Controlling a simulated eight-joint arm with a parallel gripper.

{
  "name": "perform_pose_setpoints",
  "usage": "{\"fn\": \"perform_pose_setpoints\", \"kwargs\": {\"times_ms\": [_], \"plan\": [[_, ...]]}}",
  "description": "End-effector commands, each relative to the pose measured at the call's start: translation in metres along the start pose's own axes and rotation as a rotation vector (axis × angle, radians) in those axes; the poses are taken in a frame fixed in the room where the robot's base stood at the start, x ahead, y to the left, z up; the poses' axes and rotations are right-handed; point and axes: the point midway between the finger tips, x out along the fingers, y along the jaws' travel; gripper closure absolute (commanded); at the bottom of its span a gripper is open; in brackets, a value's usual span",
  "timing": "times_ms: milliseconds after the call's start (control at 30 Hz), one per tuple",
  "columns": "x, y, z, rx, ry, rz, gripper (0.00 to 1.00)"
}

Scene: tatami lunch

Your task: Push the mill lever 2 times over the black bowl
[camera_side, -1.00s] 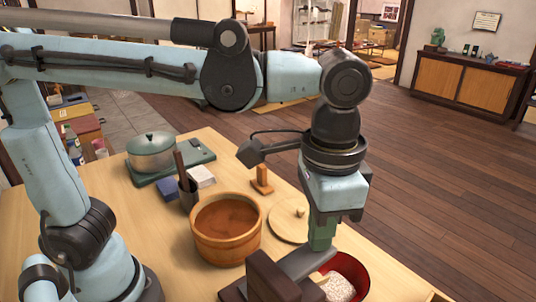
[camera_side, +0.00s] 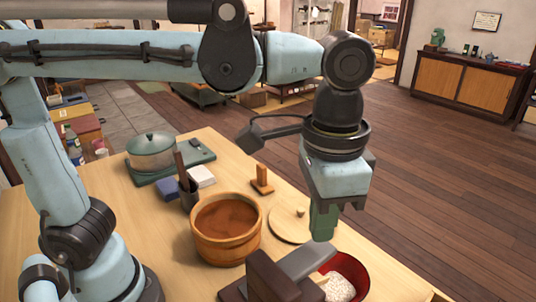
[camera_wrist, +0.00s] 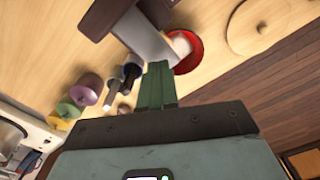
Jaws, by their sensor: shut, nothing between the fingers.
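The mill (camera_side: 268,277) is a dark brown block at the front of the table, with a flat grey lever (camera_side: 305,263) sticking out to the right. In the wrist view the mill (camera_wrist: 98,17) and lever (camera_wrist: 148,42) lie just beyond my fingers. The bowl (camera_side: 362,272) is red inside, with pale grains in it; its outer side is mostly hidden. It sits partly under the lever's end and shows in the wrist view (camera_wrist: 197,52). My gripper (camera_side: 322,238) is shut and empty, its green fingers pointing down just above the lever's tip. I cannot tell whether they touch.
A pot (camera_side: 151,150), a dark utensil holder (camera_side: 189,198) and a small wooden stand (camera_side: 262,182) are farther back. The table's right edge is close to the bowl.

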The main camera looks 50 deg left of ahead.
Motion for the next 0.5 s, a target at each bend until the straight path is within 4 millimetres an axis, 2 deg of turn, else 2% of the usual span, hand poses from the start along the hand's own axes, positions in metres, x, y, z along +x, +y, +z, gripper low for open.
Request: {"fn": "perform_pose_setpoints", "kwargs": {"times_ms": [500], "plan": [[-0.043, 0.000, 0.000, 0.000, 0.000, 0.000, 1.00]]}}
